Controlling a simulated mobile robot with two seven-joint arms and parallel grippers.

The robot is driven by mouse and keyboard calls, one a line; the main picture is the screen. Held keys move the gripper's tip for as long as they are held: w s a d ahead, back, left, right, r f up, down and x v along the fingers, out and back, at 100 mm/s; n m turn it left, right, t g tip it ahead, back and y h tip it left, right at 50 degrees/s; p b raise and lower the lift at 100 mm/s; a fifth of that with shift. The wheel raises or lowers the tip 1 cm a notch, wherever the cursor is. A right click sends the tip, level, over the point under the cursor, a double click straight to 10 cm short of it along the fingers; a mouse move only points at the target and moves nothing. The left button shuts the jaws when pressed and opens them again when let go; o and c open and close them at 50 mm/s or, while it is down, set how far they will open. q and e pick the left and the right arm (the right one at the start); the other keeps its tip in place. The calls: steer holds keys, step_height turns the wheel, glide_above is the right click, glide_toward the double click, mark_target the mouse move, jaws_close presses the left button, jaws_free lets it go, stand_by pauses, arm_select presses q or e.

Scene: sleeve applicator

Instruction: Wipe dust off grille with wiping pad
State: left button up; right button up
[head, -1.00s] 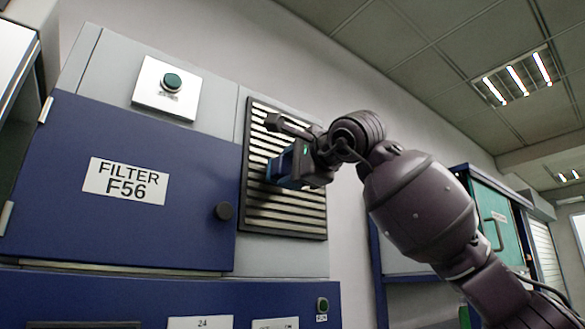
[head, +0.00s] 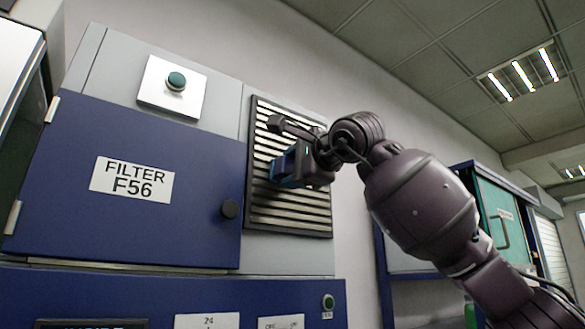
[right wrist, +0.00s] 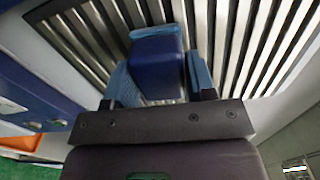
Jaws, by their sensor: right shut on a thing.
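The grille (head: 290,216) is a dark-framed panel of pale slats on the grey cabinet face, right of the blue door. Its slats also fill the back of the right wrist view (right wrist: 262,50). My right gripper (head: 293,168) is in front of the grille, near its middle. It is shut on the wiping pad (right wrist: 157,72), a dark blue block with a lighter blue top end, held between light blue fingers. The pad faces the slats; I cannot tell whether it touches them. Dust cannot be clearly made out. My left gripper is not in view.
The blue door (head: 120,210) labelled FILTER F56 has a dark round knob (head: 229,209). A green button (head: 176,81) sits on a white plate above it. A teal-fronted cabinet (head: 497,222) stands at the right. The wall above the grille is clear.

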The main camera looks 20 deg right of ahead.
steer(key=d, duration=0.1)
steer(key=w+d, duration=0.1)
steer(key=d, duration=0.1)
steer(key=shift+w+d, duration=0.2)
steer(key=shift+d, duration=0.1)
steer(key=shift+s+a+b, duration=0.1)
steer(key=shift+s+a, duration=0.1)
steer(key=shift+a, duration=0.45)
steer(key=shift+s+a+b, duration=0.1)
steer(key=shift+s+a, duration=0.15)
steer(key=shift+a, duration=0.45)
steer(key=shift+s+a+b, duration=0.1)
steer(key=shift+s+a, duration=0.1)
steer(key=shift+a, duration=0.45)
steer(key=shift+b+v, duration=1.3)
steer(key=shift+v, duration=1.65)
